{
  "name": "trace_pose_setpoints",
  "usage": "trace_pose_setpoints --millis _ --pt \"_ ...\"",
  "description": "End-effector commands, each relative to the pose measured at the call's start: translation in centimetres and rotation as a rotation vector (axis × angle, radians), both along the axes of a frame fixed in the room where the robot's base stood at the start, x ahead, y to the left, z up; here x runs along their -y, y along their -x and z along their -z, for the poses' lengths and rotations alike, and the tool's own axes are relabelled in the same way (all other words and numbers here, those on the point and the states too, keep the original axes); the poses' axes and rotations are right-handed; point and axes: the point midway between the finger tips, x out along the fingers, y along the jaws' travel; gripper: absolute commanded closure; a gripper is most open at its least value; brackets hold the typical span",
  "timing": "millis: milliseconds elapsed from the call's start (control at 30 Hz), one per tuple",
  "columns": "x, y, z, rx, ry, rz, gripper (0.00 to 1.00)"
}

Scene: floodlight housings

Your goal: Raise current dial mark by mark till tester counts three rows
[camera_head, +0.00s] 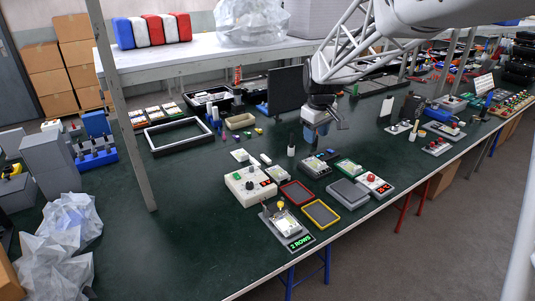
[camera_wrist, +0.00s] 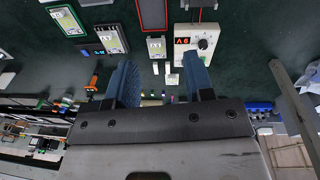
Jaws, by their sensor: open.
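A white box (camera_head: 243,191) stands on the dark green bench with a round dark dial (camera_head: 250,185) and a small red display on its top. In the wrist view the dial (camera_wrist: 203,43) has a light rim and sits beside the red display (camera_wrist: 182,40), whose characters I cannot read surely. The grey tester (camera_head: 271,215) stands nearer the bench's front edge and carries a pale unit and a yellow part. Its green display (camera_head: 301,242) reads "2 ROWS". My gripper (camera_wrist: 162,85) is open and empty, above the bench behind and right of the white box, apart from the dial.
A red-rimmed tray (camera_head: 297,193) and a yellow-rimmed tray (camera_head: 321,213) lie beside the tester. Several small white pieces lie behind the box. The bench left of it is clear.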

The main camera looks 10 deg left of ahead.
Motion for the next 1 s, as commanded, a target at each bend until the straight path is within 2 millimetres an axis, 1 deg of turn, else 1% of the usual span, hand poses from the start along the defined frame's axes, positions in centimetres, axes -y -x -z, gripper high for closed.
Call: trace_pose_setpoints --millis 33,200,367,500,767,1000 --pt "-1.1 -1.0 0.7 -0.004 0.003 -0.025 0.52" --pt "-4.2 -4.2 2.7 -0.014 0.012 -0.107 0.52" --pt "-7.3 -7.0 5.0 -0.023 0.021 -0.184 0.52" --pt "-10.2 -9.2 7.2 -0.031 0.029 -0.254 0.52" --pt "-15.6 -12.9 11.7 -0.046 0.042 -0.38 0.52" --pt "-20.7 -15.7 16.4 -0.058 0.053 -0.497 0.52"
